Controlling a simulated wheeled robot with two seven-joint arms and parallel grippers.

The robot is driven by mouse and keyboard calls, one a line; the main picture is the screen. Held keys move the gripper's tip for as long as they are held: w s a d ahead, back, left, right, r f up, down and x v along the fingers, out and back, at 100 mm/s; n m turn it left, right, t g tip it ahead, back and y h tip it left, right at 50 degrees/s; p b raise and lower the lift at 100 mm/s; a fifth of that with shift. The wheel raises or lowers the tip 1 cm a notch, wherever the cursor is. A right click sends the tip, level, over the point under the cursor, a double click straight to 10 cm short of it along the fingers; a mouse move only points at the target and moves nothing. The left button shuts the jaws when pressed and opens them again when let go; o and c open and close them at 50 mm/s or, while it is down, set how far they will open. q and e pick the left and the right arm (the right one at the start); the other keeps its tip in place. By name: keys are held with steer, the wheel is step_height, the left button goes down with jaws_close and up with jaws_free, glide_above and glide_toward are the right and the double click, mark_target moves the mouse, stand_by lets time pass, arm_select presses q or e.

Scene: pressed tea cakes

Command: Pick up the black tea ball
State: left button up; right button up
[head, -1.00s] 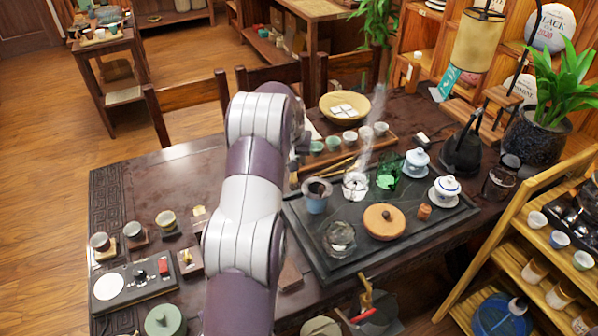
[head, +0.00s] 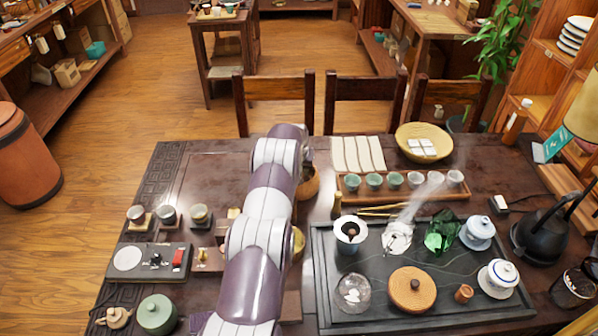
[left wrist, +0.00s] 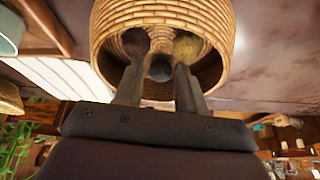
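A round woven basket (left wrist: 113,22) fills the top of the left wrist view. Inside it are a dark brown ball (left wrist: 133,41), a greenish ball (left wrist: 187,45) and the black tea ball (left wrist: 160,71). My left gripper (left wrist: 158,78) reaches into the basket with its fingers apart, one on each side of the black ball. I cannot tell whether they touch it. In the head view the basket (head: 309,184) shows only partly beside my left arm, which hides the rest of it, the balls and the left gripper. My right gripper is not in view.
A dark tea tray (head: 330,300) with a gaiwan (head: 497,276), glass cups and a round lidded pot stands to the right. A row of small cups (head: 395,181) lies behind it. Small cups and a black panel (head: 127,259) are at left. The table's back left is clear.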

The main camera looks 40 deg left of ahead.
arm_select(q)
steer(key=shift+s, duration=0.15)
jaws_close()
